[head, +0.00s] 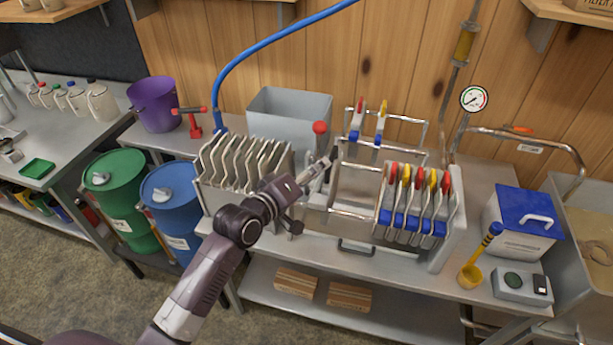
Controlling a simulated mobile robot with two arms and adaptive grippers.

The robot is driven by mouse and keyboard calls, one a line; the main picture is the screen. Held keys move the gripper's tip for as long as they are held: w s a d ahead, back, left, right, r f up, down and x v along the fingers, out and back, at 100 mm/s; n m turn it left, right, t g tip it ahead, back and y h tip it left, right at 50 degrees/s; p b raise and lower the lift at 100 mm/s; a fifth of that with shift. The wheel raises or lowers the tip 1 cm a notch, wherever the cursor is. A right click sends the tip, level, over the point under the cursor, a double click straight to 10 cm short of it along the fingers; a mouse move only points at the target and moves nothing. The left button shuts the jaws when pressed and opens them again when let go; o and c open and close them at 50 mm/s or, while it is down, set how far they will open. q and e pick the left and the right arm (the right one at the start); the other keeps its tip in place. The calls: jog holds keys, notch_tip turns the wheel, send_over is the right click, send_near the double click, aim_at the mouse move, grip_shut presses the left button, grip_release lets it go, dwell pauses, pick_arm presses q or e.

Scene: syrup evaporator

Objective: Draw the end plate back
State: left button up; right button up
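A filter press stands on the steel bench, with metal side rails (355,216) running left to right. Several plates (408,212) with red and yellow handle tips and blue clips stand close together at its right end, against a pale end block (449,241). A grey metal part (313,219) at the left end of the rails looks like the end plate; my arm and gripper partly hide it. A red ball knob (320,128) stands above it. My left gripper (329,164) is at this left end, just below the knob. Its fingers are too small to read, and contact is unclear. My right gripper is out of view.
A rack of grey plates (240,160) stands left of the press, and a grey tub (290,116) behind. Two handled plates (368,122) stand at the rear. A blue hose (270,43) arches overhead.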

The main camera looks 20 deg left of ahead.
pick_arm(q)
jog(key=shift+v, duration=2.1)
jog(key=s+f+m+g+y, duration=0.2)
jog(key=s+f+m+g, duration=0.4)
jog(key=s+f, duration=0.75)
jog(key=s+a+f+m+g+y, duration=0.1)
jog(key=s+a+m+g+y, duration=0.15)
jog(key=s, duration=0.75)
jog(key=s+a+f+m+g+y, duration=0.1)
jog(key=s+a+f+g, duration=0.15)
jog(key=s, duration=0.65)
notch_tip(320, 180, down, 26)
jog(key=s+g+b, duration=0.1)
jog(key=s+a+f+g, duration=0.1)
jog(key=s+a+f, duration=0.1)
jog(key=s+f, duration=1.6)
jog(key=shift+g+b, duration=0.3)
jog(key=shift+b, duration=0.15)
